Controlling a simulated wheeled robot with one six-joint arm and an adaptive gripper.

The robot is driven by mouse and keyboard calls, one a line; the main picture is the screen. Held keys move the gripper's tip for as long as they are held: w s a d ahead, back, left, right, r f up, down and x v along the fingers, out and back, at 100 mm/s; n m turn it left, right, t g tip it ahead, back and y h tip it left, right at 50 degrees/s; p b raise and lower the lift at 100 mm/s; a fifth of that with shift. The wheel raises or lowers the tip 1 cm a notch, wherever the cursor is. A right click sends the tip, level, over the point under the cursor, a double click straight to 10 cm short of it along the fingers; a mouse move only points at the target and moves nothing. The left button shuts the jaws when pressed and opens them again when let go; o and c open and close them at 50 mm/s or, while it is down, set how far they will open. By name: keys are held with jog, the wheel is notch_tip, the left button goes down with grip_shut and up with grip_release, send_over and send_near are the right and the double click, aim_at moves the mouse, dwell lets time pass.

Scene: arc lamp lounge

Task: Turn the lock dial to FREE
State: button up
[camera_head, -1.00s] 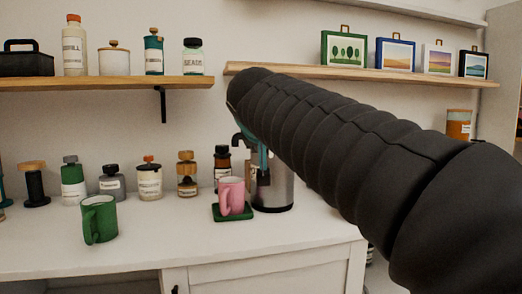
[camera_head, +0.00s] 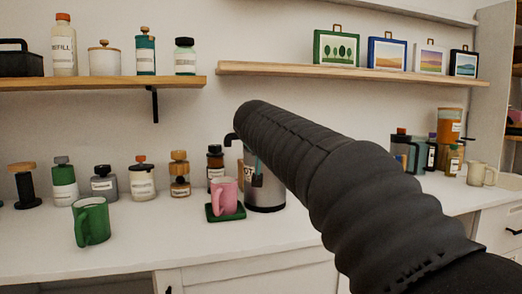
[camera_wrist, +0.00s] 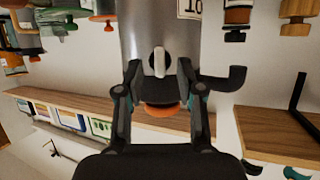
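A silver dispenser (camera_head: 266,192) with a black spout stands on the white counter, partly hidden by my arm in the head view. In the wrist view, which is upside down, its silver body (camera_wrist: 160,25) fills the middle. A small round dial (camera_wrist: 159,62) with a pale upright bar sits on it; any dial lettering is unreadable. An orange disc (camera_wrist: 161,109) shows at the dispenser's top end. My gripper (camera_wrist: 158,72) is open, its two fingers on either side of the dial, with a gap on both sides. In the head view my arm's dark sleeve mostly hides the gripper.
A pink mug (camera_head: 223,194) stands on a green coaster (camera_head: 212,217) beside the dispenser, below the spout. A green mug (camera_head: 91,221) and several bottles stand to the left. Wooden shelves (camera_head: 330,73) run above. The counter's front strip is clear.

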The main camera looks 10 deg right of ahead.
jog(key=shift+x, duration=1.1)
grip_shut()
jog(key=shift+w+a+f+n+t+h+b, duration=0.1)
jog(key=shift+n+t+h+b, duration=0.15)
jog(key=shift+n+h+b, duration=1.5)
jog(key=shift+a+f+n+t+h+b, duration=0.15)
jog(key=shift+n+h+b, duration=0.7)
jog(key=shift+n, duration=1.8)
jog(key=shift+n+t+h+b, duration=0.3)
jog(key=shift+n+h+b, duration=1)
jog(key=shift+n, duration=0.9)
